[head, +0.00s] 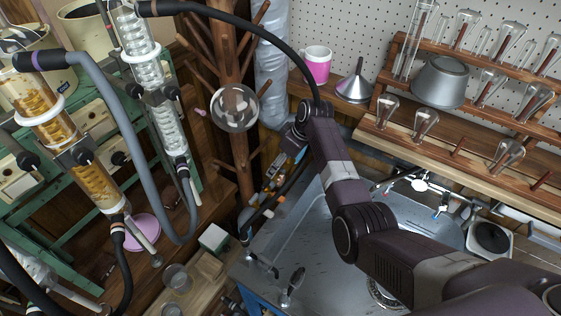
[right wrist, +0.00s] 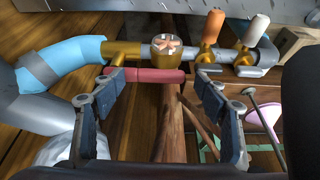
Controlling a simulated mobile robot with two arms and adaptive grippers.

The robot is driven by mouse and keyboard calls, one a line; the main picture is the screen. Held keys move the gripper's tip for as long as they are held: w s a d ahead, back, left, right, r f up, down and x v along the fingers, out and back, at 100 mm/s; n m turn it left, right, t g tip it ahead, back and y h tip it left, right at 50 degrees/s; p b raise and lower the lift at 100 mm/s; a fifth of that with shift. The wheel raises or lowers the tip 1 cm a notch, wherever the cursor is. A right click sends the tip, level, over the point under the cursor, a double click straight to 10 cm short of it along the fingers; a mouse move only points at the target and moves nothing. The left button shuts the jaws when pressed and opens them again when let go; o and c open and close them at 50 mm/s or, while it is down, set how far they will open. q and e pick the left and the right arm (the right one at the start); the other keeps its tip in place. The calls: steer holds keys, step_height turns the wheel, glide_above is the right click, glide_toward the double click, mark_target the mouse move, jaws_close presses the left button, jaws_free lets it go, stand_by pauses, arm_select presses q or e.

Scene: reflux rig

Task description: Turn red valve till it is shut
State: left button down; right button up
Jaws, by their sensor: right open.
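The red valve handle (right wrist: 145,76) is a long red bar in the right wrist view, lying crosswise below a brass pipe. A yellow stem at its left end joins it to the pipe. My right gripper (right wrist: 160,86) is open, with one finger near each end of the red bar; I cannot tell whether either touches it. My left gripper is not in view.
In the right wrist view an orange lever (right wrist: 213,26) and a white lever (right wrist: 256,29) stand on the same pipe, right of a round brass fitting (right wrist: 167,46). A blue hose (right wrist: 70,55) joins at left. The head view shows a wooden peg stand (head: 232,60) and glass columns (head: 155,80).

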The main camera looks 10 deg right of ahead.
steer(key=shift+c, duration=0.4)
steer(key=c, duration=1.5)
steer(key=shift+c, duration=0.6)
